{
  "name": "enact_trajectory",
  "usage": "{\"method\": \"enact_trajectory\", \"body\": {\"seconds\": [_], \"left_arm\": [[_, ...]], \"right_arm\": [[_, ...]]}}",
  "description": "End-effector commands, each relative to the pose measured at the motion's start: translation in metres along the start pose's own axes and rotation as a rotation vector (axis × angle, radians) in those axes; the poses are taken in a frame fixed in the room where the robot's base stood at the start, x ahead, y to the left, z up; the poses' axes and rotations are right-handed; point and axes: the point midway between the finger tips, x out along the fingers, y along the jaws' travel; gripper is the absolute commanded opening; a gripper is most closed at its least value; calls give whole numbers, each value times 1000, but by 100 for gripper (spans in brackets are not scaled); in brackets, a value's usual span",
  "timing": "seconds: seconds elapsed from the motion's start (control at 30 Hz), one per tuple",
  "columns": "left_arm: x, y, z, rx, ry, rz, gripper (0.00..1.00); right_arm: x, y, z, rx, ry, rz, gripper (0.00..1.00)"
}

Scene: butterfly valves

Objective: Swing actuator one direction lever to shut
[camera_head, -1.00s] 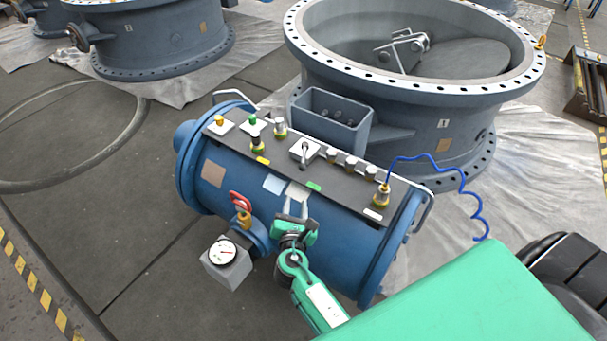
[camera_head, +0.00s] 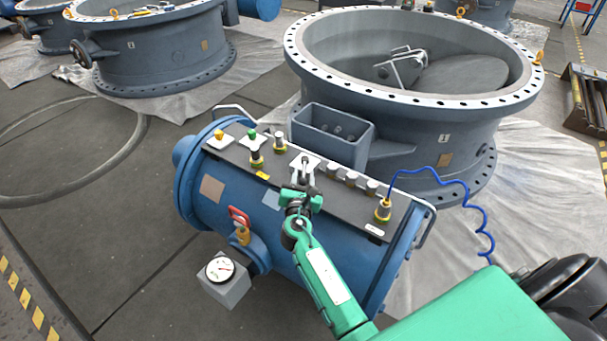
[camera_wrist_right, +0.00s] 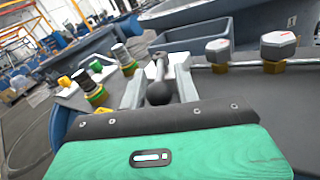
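The blue cylindrical actuator (camera_head: 222,192) lies in front of a grey valve marked 1 (camera_head: 443,139). On its dark top panel, a direction lever (camera_head: 304,160) stands on a pale square plate. In the right wrist view the lever (camera_wrist_right: 161,68) shows a black ball knob towards the camera. My left gripper is not in view.
Green (camera_head: 252,135) and yellow (camera_head: 218,136) buttons sit left of the lever; several capped fittings (camera_head: 352,178) stand to its right. A grey open box (camera_head: 332,134) is behind. A gauge (camera_head: 219,269) and red handle (camera_head: 238,216) are front left; a blue hose (camera_head: 470,192) hangs right.

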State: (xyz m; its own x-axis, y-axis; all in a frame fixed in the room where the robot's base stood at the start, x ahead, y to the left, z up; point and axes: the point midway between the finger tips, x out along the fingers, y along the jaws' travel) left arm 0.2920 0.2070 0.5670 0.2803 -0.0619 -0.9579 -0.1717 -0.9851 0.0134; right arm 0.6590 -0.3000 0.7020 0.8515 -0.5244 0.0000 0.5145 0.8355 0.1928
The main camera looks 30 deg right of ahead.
Motion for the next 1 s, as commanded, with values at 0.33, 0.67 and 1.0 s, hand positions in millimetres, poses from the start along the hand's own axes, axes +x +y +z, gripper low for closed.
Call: {"method": "enact_trajectory", "body": {"seconds": [0.33, 0.67, 1.0], "left_arm": [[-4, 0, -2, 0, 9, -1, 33], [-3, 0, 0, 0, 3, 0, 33], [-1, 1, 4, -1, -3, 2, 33]], "right_arm": [[14, 0, 0, 0, 1, 1, 32], [14, 0, 0, 0, 0, 1, 0], [20, 1, -1, 1, -3, -15, 0]]}}
